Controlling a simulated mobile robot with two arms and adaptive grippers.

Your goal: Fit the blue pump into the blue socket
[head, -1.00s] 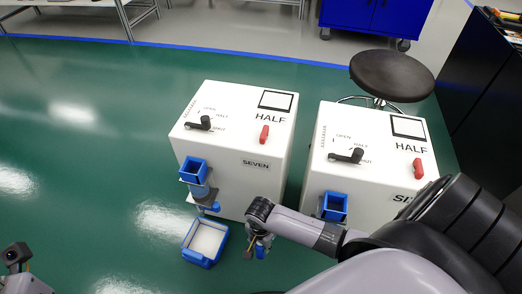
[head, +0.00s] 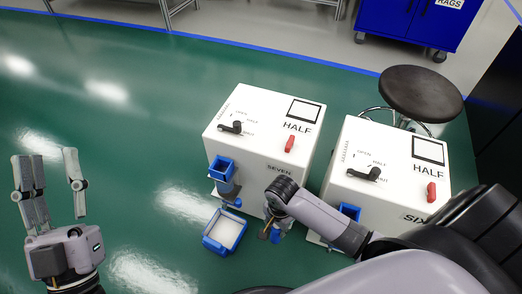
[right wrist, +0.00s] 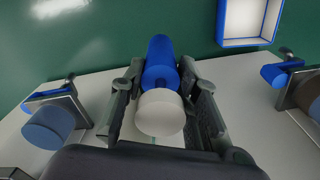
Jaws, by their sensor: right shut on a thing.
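My right gripper (right wrist: 163,95) is shut on the blue pump (right wrist: 160,60), a blue cylinder with a broad white end, held between its two fingers. In the head view this gripper (head: 272,232) is low in front of the SEVEN cabinet, and the pump is mostly hidden. A blue square-mouthed socket (head: 222,166) is on the SEVEN cabinet's front left. A similar blue piece (head: 349,211) is on the right cabinet, partly behind my right arm. I cannot tell which is the task's socket. My left gripper (head: 50,165) is open and empty, fingers up, over the floor at left.
A blue tray with a white inside (head: 212,246) is in front of the SEVEN cabinet (head: 262,120); it also shows in the right wrist view (right wrist: 221,30). The right cabinet (head: 395,145) stands close by. A black stool (head: 420,93) is behind. Green floor at left is clear.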

